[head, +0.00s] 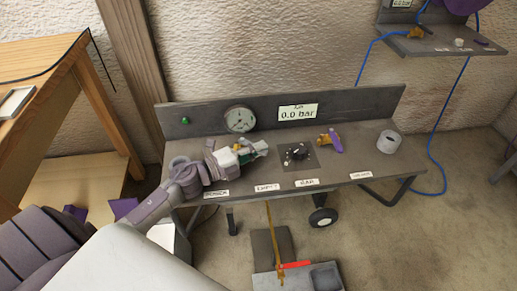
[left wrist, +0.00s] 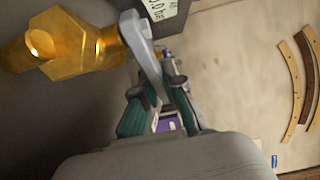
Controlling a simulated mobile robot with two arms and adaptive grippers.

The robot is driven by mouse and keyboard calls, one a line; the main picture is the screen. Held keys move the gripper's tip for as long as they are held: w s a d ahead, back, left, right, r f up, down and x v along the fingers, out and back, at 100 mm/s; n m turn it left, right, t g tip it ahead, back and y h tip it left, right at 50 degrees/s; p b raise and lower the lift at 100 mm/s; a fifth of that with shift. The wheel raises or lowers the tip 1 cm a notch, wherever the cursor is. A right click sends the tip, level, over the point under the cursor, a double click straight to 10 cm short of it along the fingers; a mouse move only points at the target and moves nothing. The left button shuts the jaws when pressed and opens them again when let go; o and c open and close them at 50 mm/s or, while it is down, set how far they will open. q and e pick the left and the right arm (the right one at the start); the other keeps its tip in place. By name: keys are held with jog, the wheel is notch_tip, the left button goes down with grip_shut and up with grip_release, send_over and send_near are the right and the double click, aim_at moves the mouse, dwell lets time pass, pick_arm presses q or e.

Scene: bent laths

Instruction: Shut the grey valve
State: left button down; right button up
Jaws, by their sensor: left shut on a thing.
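The grey valve shows in the left wrist view as a brass body (left wrist: 75,48) with a light grey lever handle (left wrist: 147,50) at its right end. In that view the lever runs roughly across the brass body. My left gripper (left wrist: 162,88) is shut on the lever, its green-sided fingers on either side of the lever's lower end. In the head view my left gripper (head: 246,152) is low over the left half of the grey bench and hides most of this valve. My right gripper is not in view.
On the bench (head: 345,165), to the right of my gripper, are a black dial (head: 297,153), a brass valve with a purple lever (head: 334,143) and a grey cylinder (head: 389,142). A round gauge (head: 239,119) and a display reading 0.0 bar (head: 298,112) are on the back panel.

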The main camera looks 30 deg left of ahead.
pick_arm(q)
jog(key=c, duration=1.2)
grip_release()
jog(key=shift+c, duration=0.2)
jog(key=v, duration=1.2)
jog(key=shift+f, duration=0.1)
